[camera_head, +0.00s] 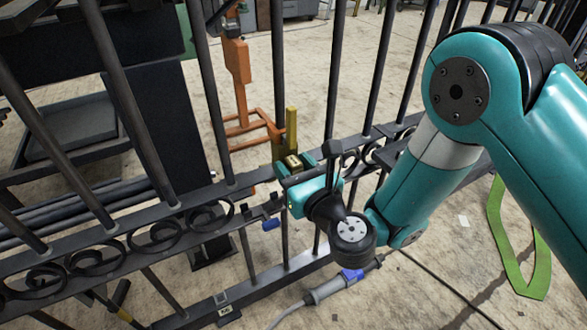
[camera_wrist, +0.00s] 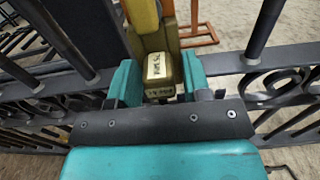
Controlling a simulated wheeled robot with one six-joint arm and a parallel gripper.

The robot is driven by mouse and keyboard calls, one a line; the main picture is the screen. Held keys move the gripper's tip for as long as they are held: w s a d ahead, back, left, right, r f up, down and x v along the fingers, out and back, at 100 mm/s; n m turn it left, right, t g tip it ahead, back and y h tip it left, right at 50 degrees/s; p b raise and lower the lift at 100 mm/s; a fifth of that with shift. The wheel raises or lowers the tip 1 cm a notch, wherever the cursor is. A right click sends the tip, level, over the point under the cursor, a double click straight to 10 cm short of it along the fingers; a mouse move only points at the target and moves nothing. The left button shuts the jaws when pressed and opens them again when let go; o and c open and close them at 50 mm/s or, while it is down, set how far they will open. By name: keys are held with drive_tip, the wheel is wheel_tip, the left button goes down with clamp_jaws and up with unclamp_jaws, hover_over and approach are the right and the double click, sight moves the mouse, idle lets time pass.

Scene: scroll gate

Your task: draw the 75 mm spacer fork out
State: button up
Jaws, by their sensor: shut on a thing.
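The yellow spacer fork (camera_head: 291,127) stands upright at the scrolled rail of the dark iron gate (camera_head: 215,187), in the head view. Its block carries a pale label; in the wrist view the label on the fork (camera_wrist: 158,66) appears to read 75 mm. My gripper (camera_head: 297,168) is at the gate's scroll band, shut on this block. In the wrist view the teal fingers of my gripper (camera_wrist: 158,84) flank the block on both sides. The fork's lower end is hidden behind the block and my gripper, so I cannot tell how it sits in the gate.
Vertical gate bars stand close on both sides of my gripper. An orange stand (camera_head: 238,75) is beyond the gate. A grey cable connector (camera_head: 330,289) lies below my wrist. A small labelled block (camera_head: 224,309) is at the lower rail. A green strap (camera_head: 520,250) lies on the floor at right.

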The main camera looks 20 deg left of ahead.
drive_tip(key=shift+b+v, duration=1.8)
drive_tip(key=shift+b, duration=1.65)
